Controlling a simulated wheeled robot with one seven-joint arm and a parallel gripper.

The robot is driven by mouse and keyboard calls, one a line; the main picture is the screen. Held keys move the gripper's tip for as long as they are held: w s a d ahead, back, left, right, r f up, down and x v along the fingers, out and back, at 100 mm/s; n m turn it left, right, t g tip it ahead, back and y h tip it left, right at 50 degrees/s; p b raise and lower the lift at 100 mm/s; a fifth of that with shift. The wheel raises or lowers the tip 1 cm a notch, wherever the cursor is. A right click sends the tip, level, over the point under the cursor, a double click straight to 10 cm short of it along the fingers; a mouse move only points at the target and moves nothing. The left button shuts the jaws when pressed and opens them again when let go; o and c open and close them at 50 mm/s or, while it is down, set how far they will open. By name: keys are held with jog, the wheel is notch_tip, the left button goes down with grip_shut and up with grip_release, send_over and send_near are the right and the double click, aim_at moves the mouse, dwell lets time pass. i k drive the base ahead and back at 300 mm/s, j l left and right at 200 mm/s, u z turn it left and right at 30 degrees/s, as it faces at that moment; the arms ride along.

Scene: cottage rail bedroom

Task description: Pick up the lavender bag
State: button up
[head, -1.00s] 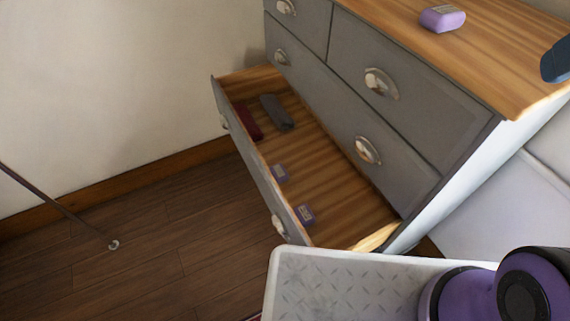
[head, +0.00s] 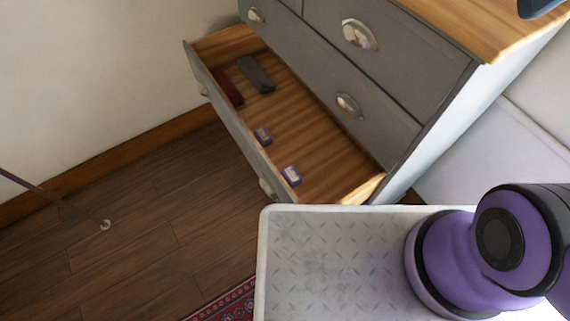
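Two small lavender items with pale labels lie in the open bottom drawer (head: 325,145). One lavender item (head: 263,136) lies near the drawer's front, and the other lavender item (head: 292,175) lies nearer to me, towards the drawer's right end. They look like small bags, but are too small to tell for sure. My gripper is not in view; only a purple and black part of my arm and my pale base top show at the lower right.
A dark red item (head: 228,87) and a dark grey item (head: 256,74) lie at the drawer's far end. The grey dresser (head: 405,75) has a wooden top, with a dark blue thing (head: 538,8) at the picture's edge. A patterned rug (head: 228,303) lies on the floor below.

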aim_at(292, 176)
jog(key=u, duration=0.4)
jog(key=l+u, duration=0.1)
jog(key=u, duration=0.65)
jog(key=k+u, duration=0.1)
jog(key=u, duration=0.25)
jog(key=k+l+u, duration=0.1)
jog(key=k+l, duration=0.15)
jog(key=k, duration=0.15)
jog(key=k+l, duration=0.2)
jog(key=k, duration=0.15)
jog(key=i, duration=0.4)
jog(key=u, duration=0.05)
